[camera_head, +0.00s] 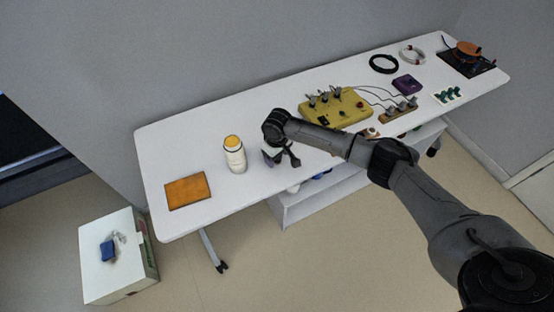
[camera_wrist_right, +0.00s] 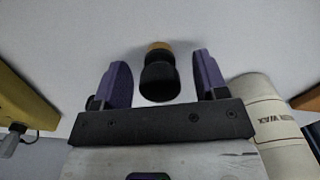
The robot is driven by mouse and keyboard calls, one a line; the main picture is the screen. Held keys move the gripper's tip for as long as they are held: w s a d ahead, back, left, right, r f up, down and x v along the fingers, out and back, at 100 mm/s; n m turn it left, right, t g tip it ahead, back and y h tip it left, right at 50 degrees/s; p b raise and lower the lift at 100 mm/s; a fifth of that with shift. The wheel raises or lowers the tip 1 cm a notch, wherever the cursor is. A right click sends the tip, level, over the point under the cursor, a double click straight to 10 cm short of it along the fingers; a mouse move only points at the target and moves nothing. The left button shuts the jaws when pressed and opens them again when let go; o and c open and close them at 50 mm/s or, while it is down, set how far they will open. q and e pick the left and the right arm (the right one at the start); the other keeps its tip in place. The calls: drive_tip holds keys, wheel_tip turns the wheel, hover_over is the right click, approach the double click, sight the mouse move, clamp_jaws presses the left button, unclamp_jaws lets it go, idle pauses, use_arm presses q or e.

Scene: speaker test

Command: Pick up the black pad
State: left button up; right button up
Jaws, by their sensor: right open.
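My right gripper (camera_head: 281,158) is over the white table, just right of the white bottle. In the right wrist view its two purple-lined fingers (camera_wrist_right: 160,82) are apart. Between them, with gaps on both sides, is a small black round object (camera_wrist_right: 160,79) with a tan end; it could be the black pad, but I cannot tell for sure. I cannot make it out in the head view, where the gripper covers that spot. A flat black square (camera_head: 484,66) lies at the table's far right end under an orange and black item. My left gripper is not in view.
The white bottle (camera_head: 234,156) stands close to the right gripper. An orange-brown square (camera_head: 187,191) lies at the table's left end. A yellow box (camera_head: 350,103) with knobs and wires is to the gripper's right. The table (camera_head: 200,140) is clear behind the bottle.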

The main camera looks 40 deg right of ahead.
drive_tip(key=shift+f, duration=0.1)
drive_tip(key=shift+c, duration=0.3)
drive_tip(key=shift+c, duration=1.4)
drive_tip(key=c, duration=0.8)
drive_tip(key=shift+o, duration=0.2)
drive_tip(key=shift+r, duration=0.3)
drive_tip(key=r, duration=0.1)
drive_tip(key=r+p, duration=0.2)
drive_tip(key=r, duration=0.1)
drive_tip(key=shift+s+d+r, duration=0.1)
drive_tip(key=shift+s+d, duration=0.15)
drive_tip(key=shift+s, duration=0.15)
drive_tip(key=s+d+r+p, duration=0.3)
drive_tip(key=s+d+r, duration=0.2)
drive_tip(key=s, duration=0.4)
drive_tip(key=shift+s+r, duration=0.2)
drive_tip(key=shift+r, duration=0.4)
drive_tip(key=shift+d, duration=0.1)
